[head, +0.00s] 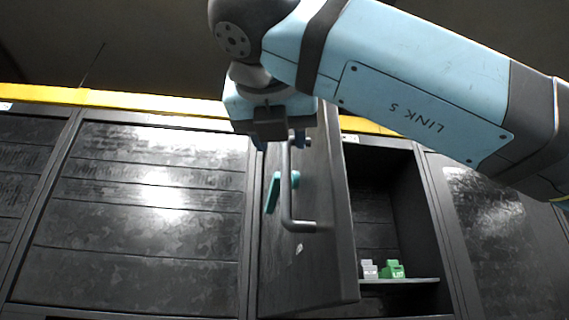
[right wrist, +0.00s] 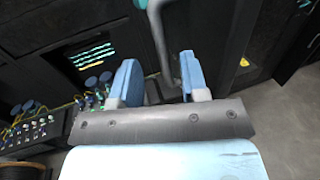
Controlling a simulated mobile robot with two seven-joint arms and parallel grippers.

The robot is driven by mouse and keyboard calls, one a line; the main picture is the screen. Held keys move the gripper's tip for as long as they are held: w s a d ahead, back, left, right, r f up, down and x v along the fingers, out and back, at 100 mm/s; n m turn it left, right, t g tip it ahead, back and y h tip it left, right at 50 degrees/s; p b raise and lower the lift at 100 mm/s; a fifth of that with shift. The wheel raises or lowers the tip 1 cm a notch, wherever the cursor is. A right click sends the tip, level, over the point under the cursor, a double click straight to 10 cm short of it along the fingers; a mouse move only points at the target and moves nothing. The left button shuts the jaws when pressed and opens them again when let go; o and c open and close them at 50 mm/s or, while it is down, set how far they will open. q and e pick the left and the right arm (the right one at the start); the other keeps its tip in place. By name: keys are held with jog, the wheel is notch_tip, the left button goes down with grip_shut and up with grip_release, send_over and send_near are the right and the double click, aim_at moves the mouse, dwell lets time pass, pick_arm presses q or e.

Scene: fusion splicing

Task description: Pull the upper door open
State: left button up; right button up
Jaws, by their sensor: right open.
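The upper door (head: 325,220) is a dark panel that stands swung out from its cabinet, with the opening showing to its right. Its grey bar handle (head: 286,200) runs upright and bends into the door at the lower end. My right gripper (head: 281,144) is at the upper end of the handle in the head view. In the right wrist view my right gripper (right wrist: 158,78) is open, and the handle (right wrist: 160,40) shows beyond and between its blue fingertips. I cannot tell whether they touch. A teal latch (head: 273,192) sits on the door beside the handle. My left gripper is not in view.
Inside the open compartment a shelf (head: 410,281) carries a green item (head: 391,270) and a grey item (head: 369,270). Closed dark cabinet panels (head: 150,210) stand to the left and right. A yellow rail (head: 130,100) runs along the top. The right wrist view shows equipment with cables (right wrist: 40,128).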

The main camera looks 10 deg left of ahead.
jog(key=s, duration=0.6)
jog(key=shift+s+d, duration=0.25)
jog(key=shift+d, duration=0.05)
